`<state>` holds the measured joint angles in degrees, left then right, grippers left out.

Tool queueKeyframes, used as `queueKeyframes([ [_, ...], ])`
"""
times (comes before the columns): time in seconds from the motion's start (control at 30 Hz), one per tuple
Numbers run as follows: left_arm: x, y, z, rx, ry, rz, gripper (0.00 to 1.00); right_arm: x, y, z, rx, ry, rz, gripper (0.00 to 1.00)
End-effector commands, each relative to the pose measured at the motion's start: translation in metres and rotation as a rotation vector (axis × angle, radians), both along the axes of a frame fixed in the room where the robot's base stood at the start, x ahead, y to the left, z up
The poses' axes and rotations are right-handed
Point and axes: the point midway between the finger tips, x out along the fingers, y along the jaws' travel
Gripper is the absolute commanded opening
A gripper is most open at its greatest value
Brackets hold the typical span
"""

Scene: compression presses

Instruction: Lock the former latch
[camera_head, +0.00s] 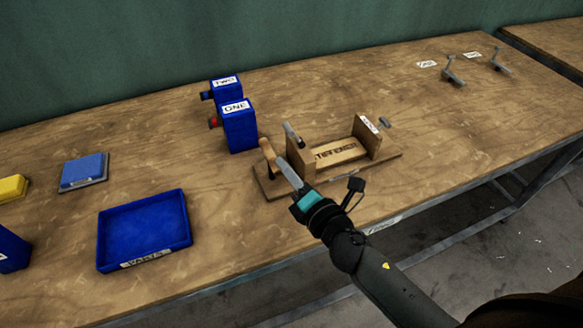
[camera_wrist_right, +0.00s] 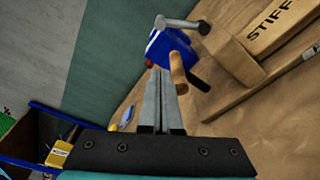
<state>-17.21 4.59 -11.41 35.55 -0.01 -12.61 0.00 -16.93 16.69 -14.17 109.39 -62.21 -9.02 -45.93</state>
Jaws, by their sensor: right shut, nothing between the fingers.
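The former (camera_head: 338,155) is a wooden fixture with a base, upright blocks and dark lettering, standing near the table's front edge. A wooden handle (camera_head: 267,150) stands tilted at its left end, with a metal bar (camera_head: 292,134) by the left block; these look like the latch parts. In the right wrist view the wooden handle (camera_wrist_right: 178,72) is just right of my fingertips, with the metal bar (camera_wrist_right: 178,23) beyond it. My right gripper (camera_head: 279,162) is shut and empty beside the handle; I cannot tell whether they touch. My left gripper is not in view.
Two blue boxes marked ONE (camera_head: 240,130) and TWO (camera_head: 226,88) stand behind the former. A blue parts tray (camera_head: 145,230) lies to the left. Two small metal clamps (camera_head: 453,72) (camera_head: 498,62) are at the far right.

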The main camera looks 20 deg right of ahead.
Motion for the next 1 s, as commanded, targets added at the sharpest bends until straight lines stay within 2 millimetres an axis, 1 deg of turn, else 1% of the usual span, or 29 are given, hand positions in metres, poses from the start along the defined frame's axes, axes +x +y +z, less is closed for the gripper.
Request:
queueKeyframes([
  [0.03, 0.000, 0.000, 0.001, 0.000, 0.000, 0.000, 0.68, 0.009, 0.001, 0.001, 0.000, -0.002, -0.001, 0.00],
  [0.47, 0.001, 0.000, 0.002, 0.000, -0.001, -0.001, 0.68, 0.070, 0.012, -0.004, 0.001, -0.002, -0.001, 0.00],
  [0.6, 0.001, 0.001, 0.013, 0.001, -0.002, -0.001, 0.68, 0.065, -0.007, 0.008, -0.003, 0.000, 0.000, 0.00],
  [0.7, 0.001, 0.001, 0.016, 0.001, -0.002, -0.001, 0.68, 0.063, -0.016, 0.012, -0.001, 0.001, 0.000, 0.00],
  [0.8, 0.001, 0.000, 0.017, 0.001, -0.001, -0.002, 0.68, 0.062, -0.021, 0.014, 0.000, 0.000, 0.000, 0.00],
  [1.0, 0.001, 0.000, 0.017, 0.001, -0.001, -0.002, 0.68, 0.062, -0.023, 0.015, 0.002, 0.000, 0.000, 0.00],
])
